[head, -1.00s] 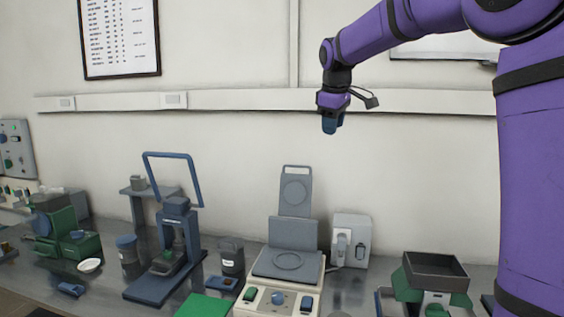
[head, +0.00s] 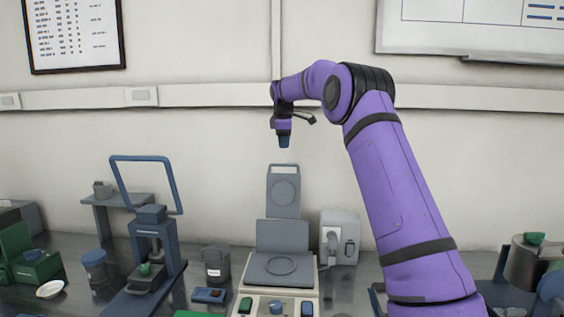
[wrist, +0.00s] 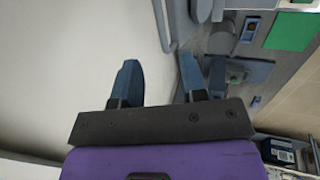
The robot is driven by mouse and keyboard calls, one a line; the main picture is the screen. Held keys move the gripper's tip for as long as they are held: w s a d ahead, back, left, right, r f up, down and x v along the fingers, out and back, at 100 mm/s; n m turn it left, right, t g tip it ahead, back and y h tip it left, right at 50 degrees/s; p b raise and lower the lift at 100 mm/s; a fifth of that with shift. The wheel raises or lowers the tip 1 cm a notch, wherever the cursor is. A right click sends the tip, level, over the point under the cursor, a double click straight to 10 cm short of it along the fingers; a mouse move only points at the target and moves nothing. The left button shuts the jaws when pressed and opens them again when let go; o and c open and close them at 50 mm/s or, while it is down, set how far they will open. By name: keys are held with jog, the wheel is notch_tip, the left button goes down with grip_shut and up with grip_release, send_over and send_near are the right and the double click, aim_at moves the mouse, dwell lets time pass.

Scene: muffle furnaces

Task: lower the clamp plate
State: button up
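The grey hinged plate with a round disc and a slotted top (head: 284,190), which looks like the clamp plate, stands upright at the back of a cream bench device in the head view. Below it are a second tilted grey panel (head: 282,235) and a flat grey bed with a ring (head: 280,268). My gripper (head: 284,143) points down in the air just above the upright plate's top edge in the picture, apparently not touching it. In the wrist view my gripper's two blue fingers (wrist: 160,80) are spread apart with nothing between them.
A blue press (head: 155,250) with a raised blue loop handle (head: 147,158) stands left of the device. A dark jar (head: 216,264) sits between them. A grey box with a plug (head: 339,237) stands close on the right. The wall behind is bare around my gripper.

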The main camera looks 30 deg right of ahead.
aim_at(285, 165)
jog(key=x, duration=0.9)
jog(key=shift+s, duration=0.1)
grip_shut()
